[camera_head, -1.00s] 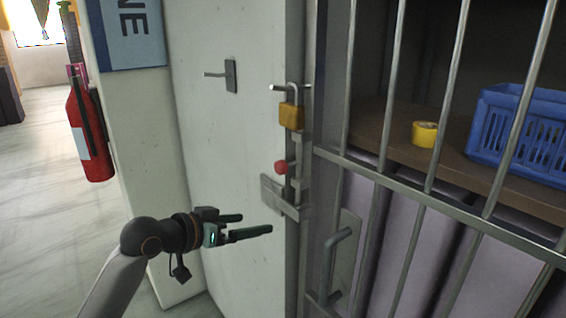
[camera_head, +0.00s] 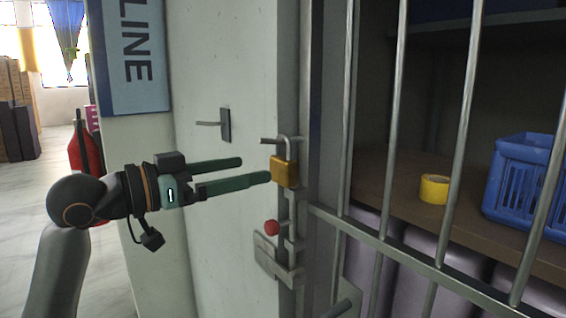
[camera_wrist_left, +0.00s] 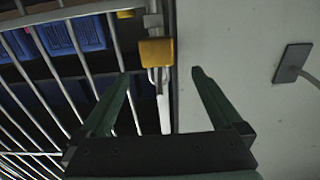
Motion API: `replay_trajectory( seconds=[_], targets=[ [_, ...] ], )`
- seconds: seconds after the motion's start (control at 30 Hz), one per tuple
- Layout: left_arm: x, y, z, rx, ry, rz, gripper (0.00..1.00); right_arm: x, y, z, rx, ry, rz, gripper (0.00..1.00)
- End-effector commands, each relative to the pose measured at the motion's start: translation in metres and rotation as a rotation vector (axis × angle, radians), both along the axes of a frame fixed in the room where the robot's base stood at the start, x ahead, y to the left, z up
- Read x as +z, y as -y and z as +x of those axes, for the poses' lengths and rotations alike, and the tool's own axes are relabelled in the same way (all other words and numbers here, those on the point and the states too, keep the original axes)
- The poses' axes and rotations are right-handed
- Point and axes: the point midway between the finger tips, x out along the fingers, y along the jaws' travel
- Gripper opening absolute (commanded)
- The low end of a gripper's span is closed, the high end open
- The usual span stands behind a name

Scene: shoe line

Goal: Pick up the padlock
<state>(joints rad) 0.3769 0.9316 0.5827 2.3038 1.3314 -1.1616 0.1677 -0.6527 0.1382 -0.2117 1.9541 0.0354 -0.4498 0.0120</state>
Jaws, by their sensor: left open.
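The padlock (camera_head: 284,173) has a brass-yellow body and a grey shackle. My right gripper is not in view.
A red knob (camera_head: 272,228) and a metal latch plate sit below the padlock. A grey hook (camera_head: 224,124) sticks out of the wall. Behind the bars, a yellow tape roll (camera_head: 434,188) and a blue basket (camera_head: 520,180) stand on a shelf.

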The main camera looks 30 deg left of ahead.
Motion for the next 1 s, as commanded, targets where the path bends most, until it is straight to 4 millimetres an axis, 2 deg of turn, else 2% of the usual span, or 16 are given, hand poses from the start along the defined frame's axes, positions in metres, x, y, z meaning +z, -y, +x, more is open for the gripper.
replay_trajectory(
  seconds=[0.13, 0.27, 0.43, 0.6, 0.93, 1.0],
  targets=[
    [0.001, 0.003, 0.006, 0.0, 0.001, 0.0, 1.0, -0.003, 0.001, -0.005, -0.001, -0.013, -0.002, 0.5],
    [0.003, 0.007, 0.013, 0.0, 0.0, 0.0, 1.0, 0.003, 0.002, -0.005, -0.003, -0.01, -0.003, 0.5],
    [0.007, 0.018, 0.031, -0.002, 0.0, 0.0, 1.0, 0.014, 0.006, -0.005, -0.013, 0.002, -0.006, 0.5],
    [0.005, 0.025, 0.048, -0.001, 0.001, 0.0, 1.0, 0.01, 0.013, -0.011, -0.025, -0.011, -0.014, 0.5],
    [0.003, 0.026, 0.052, 0.0, 0.0, 0.001, 1.0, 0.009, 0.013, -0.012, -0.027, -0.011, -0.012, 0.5],
    [0.003, 0.026, 0.052, 0.0, 0.0, 0.001, 0.92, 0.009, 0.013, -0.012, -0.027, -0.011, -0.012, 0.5]
  ],
)
